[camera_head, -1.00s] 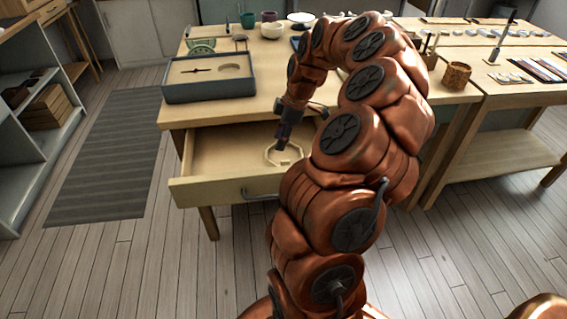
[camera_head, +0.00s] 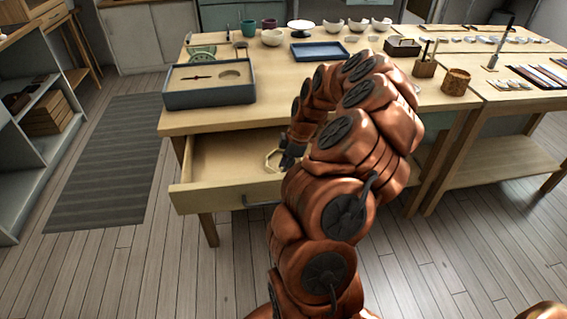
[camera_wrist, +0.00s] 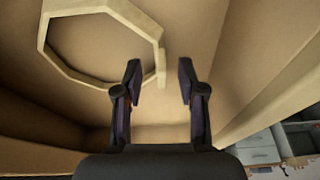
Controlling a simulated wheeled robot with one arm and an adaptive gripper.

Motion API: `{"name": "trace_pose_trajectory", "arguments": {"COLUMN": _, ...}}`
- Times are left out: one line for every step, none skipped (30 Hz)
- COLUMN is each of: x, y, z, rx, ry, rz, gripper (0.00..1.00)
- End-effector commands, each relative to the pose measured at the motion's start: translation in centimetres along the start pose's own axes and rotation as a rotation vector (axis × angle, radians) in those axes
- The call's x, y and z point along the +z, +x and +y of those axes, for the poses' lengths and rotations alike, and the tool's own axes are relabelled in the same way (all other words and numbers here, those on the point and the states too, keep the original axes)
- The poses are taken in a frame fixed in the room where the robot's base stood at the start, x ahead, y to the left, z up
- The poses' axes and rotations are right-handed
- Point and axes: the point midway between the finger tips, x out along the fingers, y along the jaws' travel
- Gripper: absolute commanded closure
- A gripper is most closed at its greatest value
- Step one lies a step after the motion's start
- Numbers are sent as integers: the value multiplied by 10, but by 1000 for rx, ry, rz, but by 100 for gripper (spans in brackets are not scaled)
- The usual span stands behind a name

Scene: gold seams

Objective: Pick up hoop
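The hoop is a pale wooden, many-sided ring (camera_head: 268,160) inside the open drawer (camera_head: 225,190). My arm hides part of it in the head view. In the wrist view the hoop (camera_wrist: 140,22) fills the upper left, and its right side shows in the gap between my fingertips, nearer the left one. My gripper (camera_wrist: 159,76) is open, with a clear gap between its dark fingers. In the head view my gripper (camera_head: 288,161) is low in the drawer at the hoop's right side. I cannot tell whether a finger touches the hoop.
The drawer's walls surround my gripper, and its front has a dark handle (camera_head: 262,200). The tabletop above holds a grey box (camera_head: 210,95), a blue tray (camera_head: 320,60) and several bowls (camera_head: 272,37). A second table (camera_head: 510,95) stands at the right.

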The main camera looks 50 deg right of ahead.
Motion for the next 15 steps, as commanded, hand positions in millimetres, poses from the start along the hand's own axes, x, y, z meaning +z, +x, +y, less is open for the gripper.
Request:
{"name": "trace_pose_trajectory", "arguments": {"x": 0, "y": 2, "z": 0, "rx": -1, "ry": 0, "rz": 0, "gripper": 60}}
{"name": "trace_pose_trajectory", "arguments": {"x": 0, "y": 3, "z": 0, "rx": 0, "ry": 1, "rz": 0, "gripper": 60}}
{"name": "trace_pose_trajectory", "arguments": {"x": 0, "y": 3, "z": 0, "rx": 0, "ry": 1, "rz": 0, "gripper": 60}}
{"name": "trace_pose_trajectory", "arguments": {"x": 0, "y": 3, "z": 0, "rx": 1, "ry": 1, "rz": 0, "gripper": 60}}
{"name": "trace_pose_trajectory", "arguments": {"x": 0, "y": 3, "z": 0, "rx": 1, "ry": 1, "rz": 0, "gripper": 60}}
{"name": "trace_pose_trajectory", "arguments": {"x": 0, "y": 3, "z": 0, "rx": 1, "ry": 1, "rz": 0, "gripper": 60}}
{"name": "trace_pose_trajectory", "arguments": {"x": 0, "y": 3, "z": 0, "rx": 1, "ry": 1, "rz": 0, "gripper": 60}}
{"name": "trace_pose_trajectory", "arguments": {"x": 0, "y": 3, "z": 0, "rx": 1, "ry": 1, "rz": 0, "gripper": 63}}
{"name": "trace_pose_trajectory", "arguments": {"x": 0, "y": 2, "z": 0, "rx": 1, "ry": 1, "rz": 0, "gripper": 67}}
{"name": "trace_pose_trajectory", "arguments": {"x": 0, "y": 2, "z": 0, "rx": 1, "ry": 1, "rz": 0, "gripper": 70}}
{"name": "trace_pose_trajectory", "arguments": {"x": 0, "y": 2, "z": 0, "rx": 1, "ry": 1, "rz": 0, "gripper": 74}}
{"name": "trace_pose_trajectory", "arguments": {"x": 0, "y": 2, "z": 0, "rx": 1, "ry": 1, "rz": 0, "gripper": 78}}
{"name": "trace_pose_trajectory", "arguments": {"x": 0, "y": 2, "z": 0, "rx": 1, "ry": 1, "rz": 0, "gripper": 81}}
{"name": "trace_pose_trajectory", "arguments": {"x": 0, "y": 2, "z": 0, "rx": 1, "ry": 1, "rz": 0, "gripper": 84}}
{"name": "trace_pose_trajectory", "arguments": {"x": 0, "y": 2, "z": 0, "rx": 1, "ry": 1, "rz": 0, "gripper": 88}}
